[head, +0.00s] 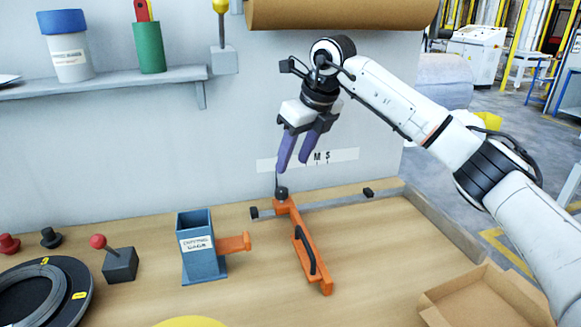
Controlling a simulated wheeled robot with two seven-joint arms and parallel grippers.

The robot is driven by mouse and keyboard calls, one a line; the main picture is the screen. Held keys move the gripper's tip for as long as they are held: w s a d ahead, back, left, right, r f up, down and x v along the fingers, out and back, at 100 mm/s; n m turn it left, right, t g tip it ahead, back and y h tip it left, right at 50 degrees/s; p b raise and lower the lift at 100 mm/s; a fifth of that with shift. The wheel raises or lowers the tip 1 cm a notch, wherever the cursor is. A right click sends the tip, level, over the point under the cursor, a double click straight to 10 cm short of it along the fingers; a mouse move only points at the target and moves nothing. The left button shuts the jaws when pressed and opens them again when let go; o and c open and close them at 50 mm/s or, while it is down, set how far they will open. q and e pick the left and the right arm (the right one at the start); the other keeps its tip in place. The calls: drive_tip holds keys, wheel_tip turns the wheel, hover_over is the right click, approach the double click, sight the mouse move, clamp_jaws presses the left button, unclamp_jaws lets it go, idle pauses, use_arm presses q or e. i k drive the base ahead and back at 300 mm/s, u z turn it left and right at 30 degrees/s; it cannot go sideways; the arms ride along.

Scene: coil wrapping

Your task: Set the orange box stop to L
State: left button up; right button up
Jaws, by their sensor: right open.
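The orange box stop (305,245) is an orange bar with a black handle. It sits across a grey rail (345,203) on the bench, toward the rail's left part. A dark knob (281,193) tops its far end, with a thin upright pointer rising from it. Behind it on the wall is a white scale strip (345,155) with M and S readable; no L can be read, and my fingers cover part of the strip. My right gripper (292,165) is open, its purple fingers pointing down just above the knob, apparently empty. My left gripper is out of view.
A blue holder (200,262) with an orange arm stands left of the stop. Further left are a red-knobbed lever (118,262) and a black coil reel (45,292). An open cardboard box (480,300) is at the front right. A shelf (110,83) hangs on the wall.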

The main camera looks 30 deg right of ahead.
sight(314, 268)
drive_tip(key=k, duration=1.5)
